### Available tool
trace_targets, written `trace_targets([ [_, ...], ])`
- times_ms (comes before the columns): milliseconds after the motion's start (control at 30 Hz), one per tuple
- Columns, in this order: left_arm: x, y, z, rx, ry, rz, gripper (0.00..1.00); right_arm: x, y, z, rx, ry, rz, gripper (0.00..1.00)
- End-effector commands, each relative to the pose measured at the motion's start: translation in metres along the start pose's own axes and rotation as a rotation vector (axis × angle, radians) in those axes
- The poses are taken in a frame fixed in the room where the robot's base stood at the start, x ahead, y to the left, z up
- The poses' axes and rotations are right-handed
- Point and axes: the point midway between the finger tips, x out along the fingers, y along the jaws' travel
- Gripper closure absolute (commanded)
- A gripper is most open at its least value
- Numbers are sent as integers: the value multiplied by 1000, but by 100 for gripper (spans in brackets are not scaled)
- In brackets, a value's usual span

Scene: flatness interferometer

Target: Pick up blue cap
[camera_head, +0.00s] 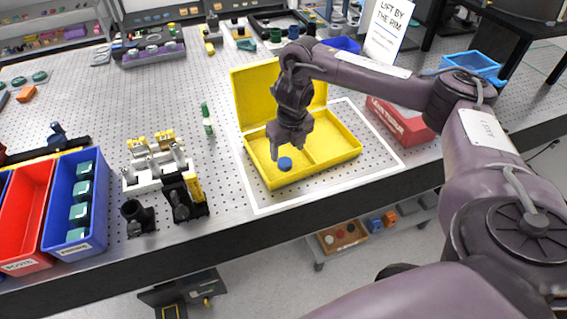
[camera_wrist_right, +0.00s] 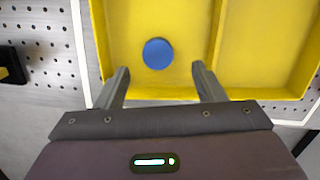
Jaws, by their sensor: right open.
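The blue cap (camera_head: 285,163) lies in the left compartment of an open yellow case (camera_head: 330,174) on the perforated table. In the right wrist view the round blue cap (camera_wrist_right: 158,53) sits on the yellow floor (camera_wrist_right: 122,23), left of the divider. My right gripper (camera_head: 277,150) points down above the left compartment, near the cap. In the wrist view its two fingers (camera_wrist_right: 160,80) are apart with nothing between them, and the cap lies just beyond their tips. My left gripper does not show.
The case's raised lid (camera_head: 250,98) stands behind the tray, close to my right wrist. A red box (camera_head: 400,122) is to the right. Blue (camera_head: 61,230) and red (camera_head: 24,228) bins and black fixtures (camera_head: 183,200) stand at left. Bare table lies between fixtures and case.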

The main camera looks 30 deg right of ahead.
Motion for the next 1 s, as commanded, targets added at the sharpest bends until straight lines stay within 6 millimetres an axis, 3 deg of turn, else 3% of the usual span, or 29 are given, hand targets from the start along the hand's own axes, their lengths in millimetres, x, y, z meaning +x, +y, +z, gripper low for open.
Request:
trace_targets([
  [100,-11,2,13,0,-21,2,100,12,2,-1,0,4,0,37],
  [200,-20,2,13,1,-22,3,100,28,3,-1,0,3,0,37],
  [400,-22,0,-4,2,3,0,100,47,3,0,0,-1,0,37],
  [600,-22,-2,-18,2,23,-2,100,48,3,0,0,-2,1,37],
  [900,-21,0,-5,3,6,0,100,48,2,0,0,-1,1,77],
  [1000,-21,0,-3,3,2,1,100,48,2,0,0,-1,1,85],
])
